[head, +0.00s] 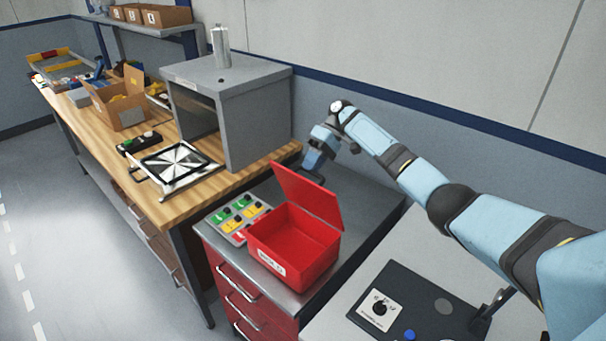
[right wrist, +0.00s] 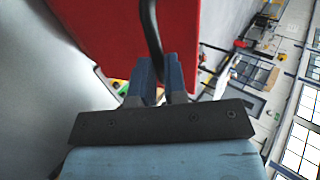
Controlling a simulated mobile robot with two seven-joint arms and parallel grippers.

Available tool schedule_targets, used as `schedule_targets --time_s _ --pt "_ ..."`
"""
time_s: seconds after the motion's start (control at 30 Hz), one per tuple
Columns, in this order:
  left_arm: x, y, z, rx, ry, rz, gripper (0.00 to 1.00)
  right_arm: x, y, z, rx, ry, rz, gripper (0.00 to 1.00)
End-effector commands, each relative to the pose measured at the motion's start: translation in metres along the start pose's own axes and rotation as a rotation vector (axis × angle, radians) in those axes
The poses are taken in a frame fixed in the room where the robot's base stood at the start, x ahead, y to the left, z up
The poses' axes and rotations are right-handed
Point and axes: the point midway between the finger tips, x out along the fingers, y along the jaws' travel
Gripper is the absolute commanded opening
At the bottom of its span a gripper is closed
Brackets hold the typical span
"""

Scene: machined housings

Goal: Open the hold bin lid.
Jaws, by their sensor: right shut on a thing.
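The red hold bin (head: 292,262) stands on a grey-topped cabinet in the head view, with a white label on its front. Its red lid (head: 310,199) is raised and stands steeply up from the back edge, so the bin's inside shows and looks empty. My right gripper (head: 312,168) is behind the top of the lid. In the right wrist view the right gripper (right wrist: 160,72) is shut on the dark lid handle (right wrist: 150,28), beside the red lid (right wrist: 112,30). My left gripper is not in view.
A wooden bench (head: 222,185) with a grey box (head: 255,120) and a patterned plate (head: 178,165) stands beyond. A dark panel (head: 430,305) lies at front right. The wall is close behind.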

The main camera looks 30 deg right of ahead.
Motion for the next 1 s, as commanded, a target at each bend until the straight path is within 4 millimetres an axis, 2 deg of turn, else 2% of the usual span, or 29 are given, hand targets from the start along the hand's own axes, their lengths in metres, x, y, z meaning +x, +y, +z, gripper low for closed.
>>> schedule_targets --time_s 0.03,0.3,0.97,1.0 --pt "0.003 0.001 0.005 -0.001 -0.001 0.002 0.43 0.005 0.015 0.003 0.017 -0.009 0.005 0.0" --pt "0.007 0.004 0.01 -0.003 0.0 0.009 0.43 -0.007 0.032 0.004 0.019 -0.014 0.005 0.0" --pt "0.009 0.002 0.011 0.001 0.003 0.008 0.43 -0.011 0.039 0.004 0.02 -0.018 0.006 0.0" --pt "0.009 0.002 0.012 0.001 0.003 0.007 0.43 -0.011 0.039 0.004 0.02 -0.018 0.006 0.14"
